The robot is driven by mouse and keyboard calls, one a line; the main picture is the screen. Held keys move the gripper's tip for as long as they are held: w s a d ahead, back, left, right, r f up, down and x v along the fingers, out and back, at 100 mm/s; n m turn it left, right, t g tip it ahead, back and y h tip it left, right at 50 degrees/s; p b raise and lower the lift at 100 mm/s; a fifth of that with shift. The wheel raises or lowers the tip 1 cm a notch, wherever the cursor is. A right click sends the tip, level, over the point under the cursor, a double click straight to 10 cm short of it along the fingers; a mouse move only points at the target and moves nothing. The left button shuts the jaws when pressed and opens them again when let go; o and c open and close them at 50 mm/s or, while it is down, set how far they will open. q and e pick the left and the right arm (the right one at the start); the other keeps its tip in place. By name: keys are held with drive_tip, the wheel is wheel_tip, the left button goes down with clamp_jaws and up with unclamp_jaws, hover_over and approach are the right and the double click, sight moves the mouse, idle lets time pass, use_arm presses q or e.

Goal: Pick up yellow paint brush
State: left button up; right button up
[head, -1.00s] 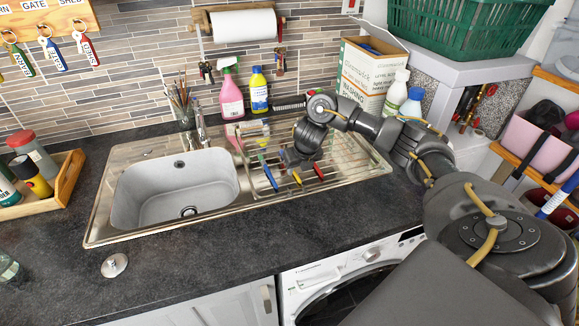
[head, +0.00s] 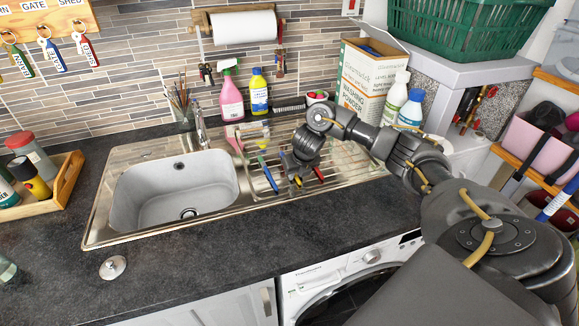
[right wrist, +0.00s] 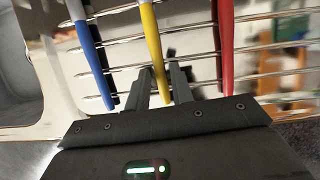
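The yellow paint brush (right wrist: 153,45) lies on the wire drainer, between the blue brush (right wrist: 90,55) and the red brush (right wrist: 226,45) in the right wrist view. In the head view the blue brush (head: 268,175) and the red brush (head: 318,174) show on either side of my right gripper (head: 295,180), which mostly hides the yellow one. In the right wrist view my right gripper (right wrist: 162,88) has its fingers apart, one on each side of the yellow handle's end. A gap shows beside the handle, so it does not look gripped. My left gripper is not in view.
The steel drainer (head: 345,170) joins a sink (head: 175,185) on its left. A pink spray bottle (head: 231,95), a yellow bottle (head: 258,92) and a washing powder box (head: 368,75) stand behind. The dark worktop (head: 220,260) in front is mostly clear.

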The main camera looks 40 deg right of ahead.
clamp_jaws()
